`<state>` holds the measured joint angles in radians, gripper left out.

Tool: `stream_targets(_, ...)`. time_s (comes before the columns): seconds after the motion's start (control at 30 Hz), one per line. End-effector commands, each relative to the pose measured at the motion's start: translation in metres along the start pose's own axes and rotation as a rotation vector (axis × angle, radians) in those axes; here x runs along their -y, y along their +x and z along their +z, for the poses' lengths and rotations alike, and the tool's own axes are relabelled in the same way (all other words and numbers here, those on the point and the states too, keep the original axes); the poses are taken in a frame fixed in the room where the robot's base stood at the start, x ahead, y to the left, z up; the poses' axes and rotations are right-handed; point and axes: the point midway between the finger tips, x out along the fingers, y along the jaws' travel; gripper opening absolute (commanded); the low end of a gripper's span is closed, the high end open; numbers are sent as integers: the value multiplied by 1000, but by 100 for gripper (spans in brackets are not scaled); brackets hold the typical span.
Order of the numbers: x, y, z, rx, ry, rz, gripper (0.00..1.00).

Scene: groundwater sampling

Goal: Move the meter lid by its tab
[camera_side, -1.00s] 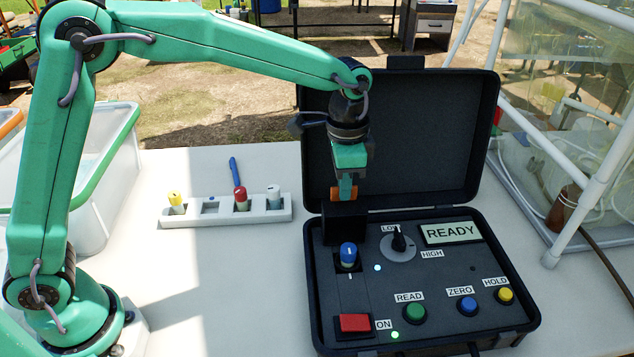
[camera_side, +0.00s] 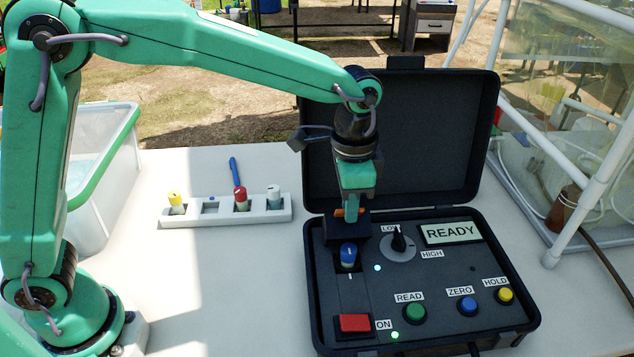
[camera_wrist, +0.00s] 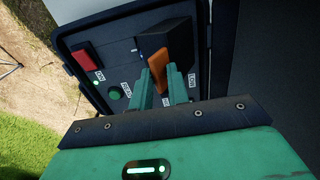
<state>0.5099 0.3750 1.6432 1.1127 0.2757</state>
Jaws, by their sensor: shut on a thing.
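The meter lid (camera_side: 346,229) is a small black flap at the back of the vial well, tilted up, with an orange tab (camera_side: 340,212) on its upper edge. The lid (camera_wrist: 165,37) and its tab (camera_wrist: 180,47) also show in the wrist view. My gripper (camera_side: 351,210) is shut on the orange tab, with its green fingers around it. A blue-capped vial (camera_side: 348,254) stands in the well in front of the lid, uncovered. The black meter case (camera_side: 450,290) has its large cover (camera_side: 430,150) standing open behind the gripper.
The panel has a knob (camera_side: 398,243), a READY display (camera_side: 450,232), a red switch (camera_side: 354,323) and several buttons. A white rack (camera_side: 266,214) with capped vials stands to the left. A green-rimmed bin (camera_side: 115,175) is farther left.

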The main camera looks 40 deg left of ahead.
Motion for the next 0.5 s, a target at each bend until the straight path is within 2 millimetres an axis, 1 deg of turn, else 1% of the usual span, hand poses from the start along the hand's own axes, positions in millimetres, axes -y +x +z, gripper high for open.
stream_targets(0.03,-9,8,1,9,6,3,0)
stream_targets(0.1,-17,10,1,10,6,3,0)
stream_targets(0.37,-45,24,1,12,5,3,0)
stream_targets(0.5,-59,33,2,14,4,4,0)
